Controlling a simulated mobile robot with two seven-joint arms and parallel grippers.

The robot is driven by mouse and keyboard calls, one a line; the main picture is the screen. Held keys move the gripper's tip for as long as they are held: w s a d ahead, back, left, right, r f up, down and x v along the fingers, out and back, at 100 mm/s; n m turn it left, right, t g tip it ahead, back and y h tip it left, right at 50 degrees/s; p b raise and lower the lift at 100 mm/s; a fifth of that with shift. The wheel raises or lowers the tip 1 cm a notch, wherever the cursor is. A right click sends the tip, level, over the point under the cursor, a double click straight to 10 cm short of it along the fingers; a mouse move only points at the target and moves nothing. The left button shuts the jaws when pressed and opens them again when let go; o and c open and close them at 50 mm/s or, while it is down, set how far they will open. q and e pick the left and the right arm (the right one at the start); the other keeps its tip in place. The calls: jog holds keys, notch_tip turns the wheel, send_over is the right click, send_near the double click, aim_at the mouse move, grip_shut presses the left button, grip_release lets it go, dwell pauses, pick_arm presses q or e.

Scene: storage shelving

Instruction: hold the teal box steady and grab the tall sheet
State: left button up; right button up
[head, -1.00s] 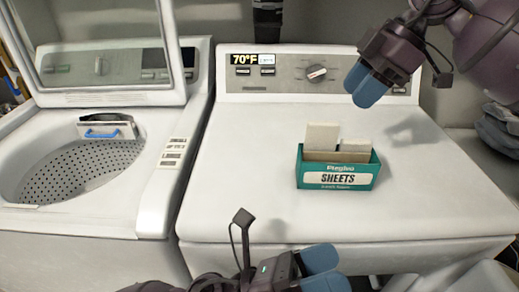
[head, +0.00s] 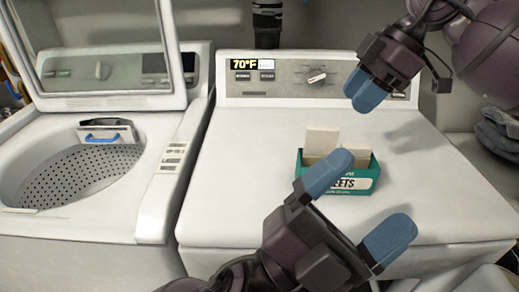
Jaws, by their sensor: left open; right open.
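The teal box (head: 366,181), labelled as sheets, stands upright on top of the dryer. My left gripper (head: 360,205) is open and in front of the box. Its left finger overlaps the box's front in the picture and hides part of the label; I cannot tell whether it touches. Its right finger is to the lower right of the box. My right gripper (head: 362,92) is open and empty, above and behind the box to the right.
The white dryer top (head: 240,180) is clear around the box. The dryer's control panel (head: 290,75) rises at the back. On the left is an open washer (head: 80,165) with its lid raised. Grey cloth (head: 500,135) lies at the far right.

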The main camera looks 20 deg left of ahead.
pick_arm(q)
jog(key=w+a+f+m+t+y, duration=0.1)
jog(key=w+a+f+y, duration=0.1)
jog(key=w+a+f, duration=0.3)
jog(key=w+a+f+m+y, duration=0.1)
jog(key=w+a+y, duration=0.15)
jog(key=a, duration=0.45)
jog(key=m+g+y, duration=0.1)
jog(key=m+g, duration=1.4)
jog(key=m, duration=1.3)
send_near(298, 165)
jog(key=d, duration=0.1)
jog(key=s+d, duration=0.1)
jog(key=d, duration=0.1)
jog(key=shift+s+r, duration=0.15)
jog(key=shift+r, duration=0.25)
jog(key=shift+w+a+f+t+y, duration=0.25)
jog(key=shift+w+f+t+y, duration=0.05)
jog(key=shift+w+y, duration=0.3)
jog(key=x, duration=1)
jog(key=shift+d+f, duration=0.1)
jog(key=shift+d, duration=0.15)
jog(key=c, duration=0.9)
